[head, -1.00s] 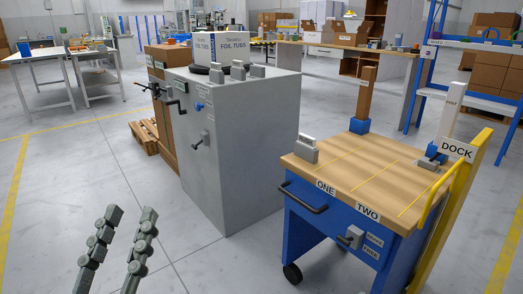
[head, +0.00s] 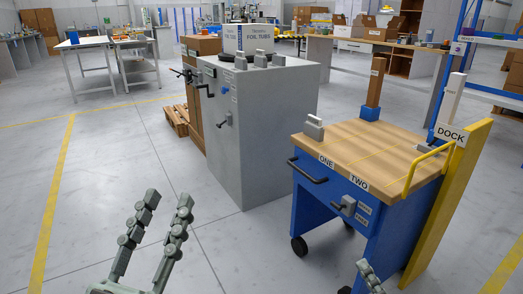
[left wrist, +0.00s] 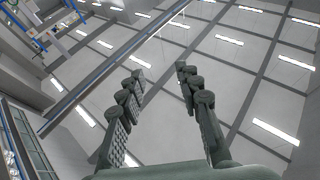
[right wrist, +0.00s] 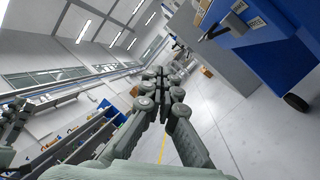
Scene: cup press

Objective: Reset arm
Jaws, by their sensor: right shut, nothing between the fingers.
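My left gripper (head: 168,212) is at the lower left of the head view, raised over bare floor. In the left wrist view its two fingers (left wrist: 160,75) stand apart with nothing between them, against the ceiling. My right gripper (head: 363,265) shows only as a small piece at the bottom edge of the head view, in front of the blue cart. In the right wrist view its fingertips (right wrist: 158,72) meet, and it holds nothing. Both grippers are clear of the furniture in the head view.
A blue cart (head: 330,205) with a wooden top and a yellow DOCK post (head: 445,205) stands at the right. A grey cabinet (head: 265,130) with foil tubs on top stands behind it. The floor at the left is open, with white tables (head: 88,45) farther back.

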